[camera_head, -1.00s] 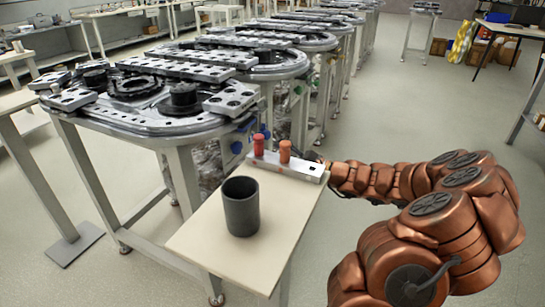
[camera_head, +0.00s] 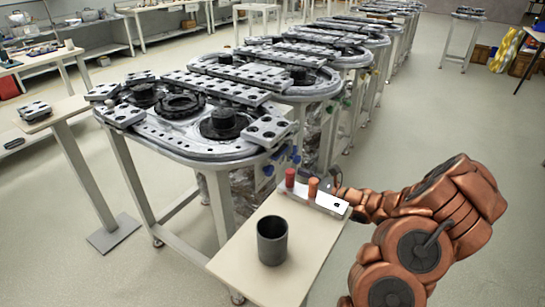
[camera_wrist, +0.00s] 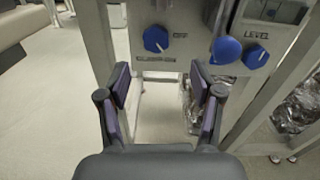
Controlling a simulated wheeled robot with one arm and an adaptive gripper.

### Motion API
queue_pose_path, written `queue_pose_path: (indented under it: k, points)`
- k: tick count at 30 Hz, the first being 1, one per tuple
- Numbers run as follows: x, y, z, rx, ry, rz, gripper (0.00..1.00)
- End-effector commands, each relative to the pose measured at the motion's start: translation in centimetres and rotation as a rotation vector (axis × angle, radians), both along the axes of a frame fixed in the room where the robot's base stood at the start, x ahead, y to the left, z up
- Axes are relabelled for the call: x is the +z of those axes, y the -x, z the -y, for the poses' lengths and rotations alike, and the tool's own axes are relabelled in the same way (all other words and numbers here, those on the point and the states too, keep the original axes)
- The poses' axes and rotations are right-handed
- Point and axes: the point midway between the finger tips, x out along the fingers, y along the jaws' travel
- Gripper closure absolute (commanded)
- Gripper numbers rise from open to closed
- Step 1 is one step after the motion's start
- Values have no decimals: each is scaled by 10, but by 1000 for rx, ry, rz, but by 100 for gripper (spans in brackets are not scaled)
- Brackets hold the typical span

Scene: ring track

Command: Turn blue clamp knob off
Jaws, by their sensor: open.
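In the wrist view a blue knob (camera_wrist: 156,39) sits on the grey panel at the upper middle. "OFF" is printed at its right, with small lettering below that is hard to read. Its white pointer mark faces down and right, toward the lower lettering. My gripper (camera_wrist: 160,88) is open and empty, its two dark fingers spread below and in front of this knob, not touching it. In the head view my gripper (camera_head: 334,180) is small and partly hidden behind the block on the small table. Blue knobs (camera_head: 268,170) show on the ring track's near end there.
Two more blue knobs, one (camera_wrist: 226,49) nearer and one (camera_wrist: 255,55) under "LEVEL", sit to the right. A small table (camera_head: 240,264) with a dark cup (camera_head: 272,240) and a block with red and orange pegs (camera_head: 329,202) stands close by.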

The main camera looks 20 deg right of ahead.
Motion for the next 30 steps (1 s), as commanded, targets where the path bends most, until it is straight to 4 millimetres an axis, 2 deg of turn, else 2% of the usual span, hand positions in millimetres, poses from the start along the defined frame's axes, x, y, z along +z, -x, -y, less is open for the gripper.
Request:
queue_pose_path:
  k: [1,2,9,17,30]
  points:
    - [9,-1,-3,3,-42,-33,34]
    - [9,-3,-4,1,-66,-49,34]
    - [2,-8,-13,-7,-221,-150,34]
    - [-4,-13,-19,-7,-264,-179,34]
    - [-2,-60,-50,-5,-259,-175,34]
